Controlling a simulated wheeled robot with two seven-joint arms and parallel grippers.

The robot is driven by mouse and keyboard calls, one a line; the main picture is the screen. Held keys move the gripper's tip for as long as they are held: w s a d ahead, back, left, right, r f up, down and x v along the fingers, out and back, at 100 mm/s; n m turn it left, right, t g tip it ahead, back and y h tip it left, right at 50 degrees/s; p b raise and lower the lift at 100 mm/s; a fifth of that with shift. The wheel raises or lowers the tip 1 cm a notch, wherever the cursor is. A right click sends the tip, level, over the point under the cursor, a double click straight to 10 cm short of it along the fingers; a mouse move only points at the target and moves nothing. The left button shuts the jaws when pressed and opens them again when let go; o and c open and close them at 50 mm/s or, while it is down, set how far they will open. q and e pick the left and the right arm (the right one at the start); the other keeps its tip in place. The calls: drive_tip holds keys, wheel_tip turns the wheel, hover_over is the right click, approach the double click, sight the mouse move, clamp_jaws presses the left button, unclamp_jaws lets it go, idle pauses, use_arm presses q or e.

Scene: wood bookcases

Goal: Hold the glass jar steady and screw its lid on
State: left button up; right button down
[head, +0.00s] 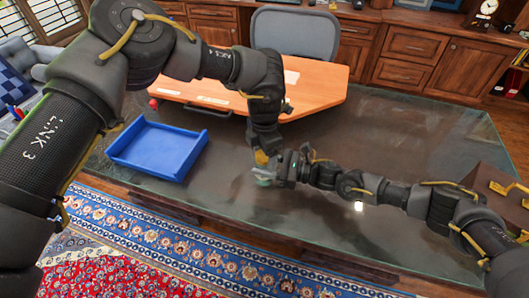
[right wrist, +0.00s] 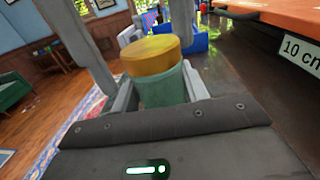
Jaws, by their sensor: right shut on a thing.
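The glass jar (right wrist: 163,88) is greenish and stands between the fingers of my right gripper (right wrist: 160,95), which is shut on it. The yellow lid (right wrist: 152,55) sits on top of the jar; I cannot tell how far it is threaded. In the head view the jar (head: 262,177) and lid (head: 261,158) show small, with my right gripper (head: 281,172) reaching in from the right. My left gripper (head: 264,146) points down from above. In the right wrist view its two grey fingers stand apart on either side of the lid, with a gap at the left.
The glass-topped desk (head: 400,140) lies under both arms. A blue tray (head: 158,150) stands to the left, and an orange board (head: 310,88) lies behind. A brown box (head: 490,190) with gold-coloured handles is at the right edge. Open desk surface lies in front of the jar.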

use_arm(q)
wheel_tip(320, 180, up, 12)
idle(0.7)
use_arm(e)
drive_tip(key=c, duration=0.7)
unclamp_jaws()
drive_tip(key=shift+o, duration=0.2)
drive_tip(key=shift+d, duration=0.1)
drive_tip(key=b+v, duration=0.2)
drive_tip(key=v, duration=0.7)
drive_tip(key=shift+d+f+b, duration=0.1)
drive_tip(key=shift+d+b, duration=0.05)
drive_tip(key=shift+b, duration=0.15)
use_arm(q)
drive_tip(key=shift+f, duration=1.4)
use_arm(e)
drive_tip(key=shift+s+d, duration=0.25)
drive_tip(key=shift+d, duration=0.4)
use_arm(q)
drive_tip(key=shift+d, duration=0.1)
